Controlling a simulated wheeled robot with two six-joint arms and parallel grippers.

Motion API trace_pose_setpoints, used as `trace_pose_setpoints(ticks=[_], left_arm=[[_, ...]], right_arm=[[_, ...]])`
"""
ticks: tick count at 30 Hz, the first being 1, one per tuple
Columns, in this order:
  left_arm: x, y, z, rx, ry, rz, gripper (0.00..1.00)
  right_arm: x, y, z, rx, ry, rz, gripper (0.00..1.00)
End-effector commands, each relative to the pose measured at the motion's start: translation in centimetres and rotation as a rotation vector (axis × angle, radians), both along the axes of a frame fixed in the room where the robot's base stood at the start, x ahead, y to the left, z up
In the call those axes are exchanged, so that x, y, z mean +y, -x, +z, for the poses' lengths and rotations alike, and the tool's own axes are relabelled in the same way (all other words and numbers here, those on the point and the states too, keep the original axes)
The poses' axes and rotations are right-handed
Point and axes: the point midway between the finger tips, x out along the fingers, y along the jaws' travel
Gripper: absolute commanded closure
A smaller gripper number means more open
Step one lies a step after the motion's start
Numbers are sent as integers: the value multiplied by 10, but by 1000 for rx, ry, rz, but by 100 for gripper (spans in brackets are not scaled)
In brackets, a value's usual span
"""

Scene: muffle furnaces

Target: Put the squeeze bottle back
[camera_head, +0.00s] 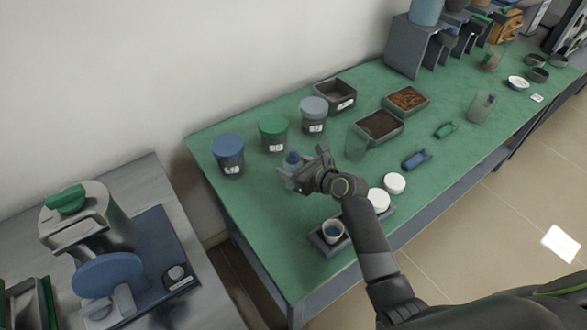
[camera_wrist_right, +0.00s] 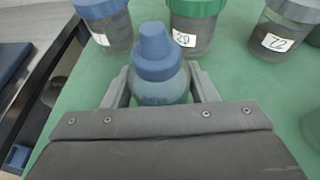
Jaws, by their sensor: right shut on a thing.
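The squeeze bottle (camera_wrist_right: 157,70) has a blue cap and a translucent body. In the head view the squeeze bottle (camera_head: 292,160) is upright at the left part of the green table (camera_head: 265,215), partly hidden by my right gripper. My right gripper (camera_head: 296,181) is shut on the bottle, with one finger on each side of its body, as the right wrist view (camera_wrist_right: 160,92) also shows. The bottle's base is hidden, so I cannot tell whether it touches the table. My left gripper is not in view.
Jars with a blue lid (camera_head: 229,152), a green lid (camera_head: 274,133) and a grey lid (camera_head: 314,115) stand behind the bottle. A tray (camera_head: 322,245) with a cup and white-lidded containers lies in front. Soil trays (camera_head: 380,126) are to the right. Green table shows bare around the bottle.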

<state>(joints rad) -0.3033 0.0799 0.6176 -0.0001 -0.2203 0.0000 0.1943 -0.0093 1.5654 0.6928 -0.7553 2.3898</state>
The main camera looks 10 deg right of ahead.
Motion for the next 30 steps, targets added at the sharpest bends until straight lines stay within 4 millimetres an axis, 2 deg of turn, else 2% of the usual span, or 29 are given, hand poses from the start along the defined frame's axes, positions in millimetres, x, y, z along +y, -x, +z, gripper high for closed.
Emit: trace_pose_setpoints(ticks=[2,12,13,17,30], left_arm=[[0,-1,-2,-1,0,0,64],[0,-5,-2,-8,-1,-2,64],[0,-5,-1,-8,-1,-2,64],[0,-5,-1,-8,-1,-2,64],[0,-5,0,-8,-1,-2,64]], right_arm=[[0,0,-8,-1,-1,-1,100],[0,0,-10,-2,-1,-1,100],[0,0,-11,-1,-1,0,45],[0,0,-11,-1,0,-1,28],[-3,4,-5,-2,1,-1,26]])
